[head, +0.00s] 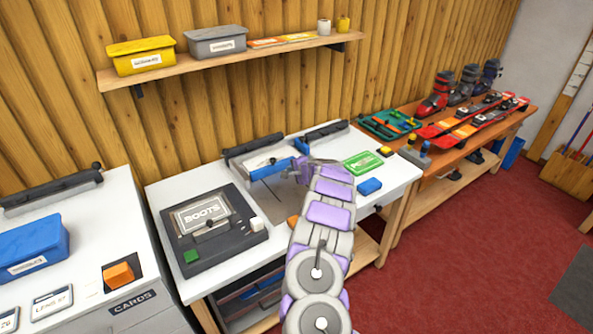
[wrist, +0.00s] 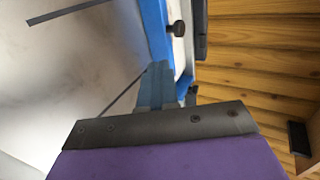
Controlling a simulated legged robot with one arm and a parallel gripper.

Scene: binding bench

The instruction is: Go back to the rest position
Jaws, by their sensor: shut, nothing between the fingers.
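My arm reaches up from the bottom of the head view over the white middle bench (head: 392,178). My gripper (head: 299,164) is at the bench's back half, close to a blue-fronted fixture (head: 270,168). In the wrist view my gripper (wrist: 157,75) shows narrow grey-blue fingers together, with nothing seen between them. The blue frame of the fixture (wrist: 156,32) and a dark knob (wrist: 177,27) are just beyond the fingertips. I cannot tell whether the fingers touch the frame. My arm hides part of the bench.
A dark BOOTS machine (head: 215,235) is left of my arm. A green card (head: 363,162) and blue block (head: 369,186) are to the right. A wall shelf (head: 215,62) with bins is above. Skis (head: 470,122) lie on the right bench. Red floor (head: 470,240) is open at front right.

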